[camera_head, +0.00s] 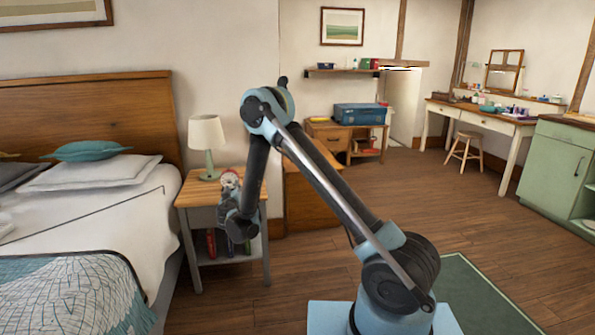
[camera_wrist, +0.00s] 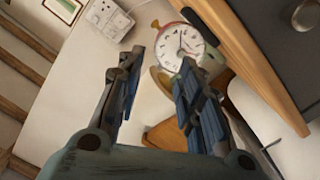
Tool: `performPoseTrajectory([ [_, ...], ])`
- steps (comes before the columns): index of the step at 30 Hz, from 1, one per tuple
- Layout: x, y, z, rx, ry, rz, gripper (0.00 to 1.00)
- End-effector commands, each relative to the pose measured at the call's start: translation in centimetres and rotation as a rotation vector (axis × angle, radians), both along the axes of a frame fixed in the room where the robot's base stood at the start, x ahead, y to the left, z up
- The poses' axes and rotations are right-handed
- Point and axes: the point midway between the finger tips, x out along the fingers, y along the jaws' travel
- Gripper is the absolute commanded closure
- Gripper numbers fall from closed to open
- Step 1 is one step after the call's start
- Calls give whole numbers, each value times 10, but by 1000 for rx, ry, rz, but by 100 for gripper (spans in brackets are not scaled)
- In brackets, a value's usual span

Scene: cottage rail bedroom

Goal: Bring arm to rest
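My arm is bent in front of the bedside table, with its elbow high. In the head view my gripper (camera_head: 235,218) hangs low at the front of the table. In the wrist view my gripper (camera_wrist: 160,58) is open, with its two dark fingers well apart and nothing clearly held between them. A round alarm clock (camera_wrist: 181,46) with a white face and red rim shows just past the right fingertip, partly covered by it. In the head view the clock (camera_head: 229,180) appears near the table's front edge, above the gripper. I cannot tell whether a finger touches it.
The bedside table (camera_head: 197,193) carries a lamp (camera_head: 207,140); books stand on its lower shelf. The bed (camera_head: 120,205) is at left. A wooden cabinet (camera_head: 310,195) stands close behind the arm. Floor (camera_head: 440,195) is clear at right, towards a desk (camera_head: 490,117) and stool (camera_head: 464,148).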

Motion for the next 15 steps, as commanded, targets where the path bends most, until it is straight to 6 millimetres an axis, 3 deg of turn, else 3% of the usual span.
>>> performPoseTrajectory([
  [7,29,-79,53,-7,92,-128,66],
  [15,38,-169,99,-13,207,-255,66],
])
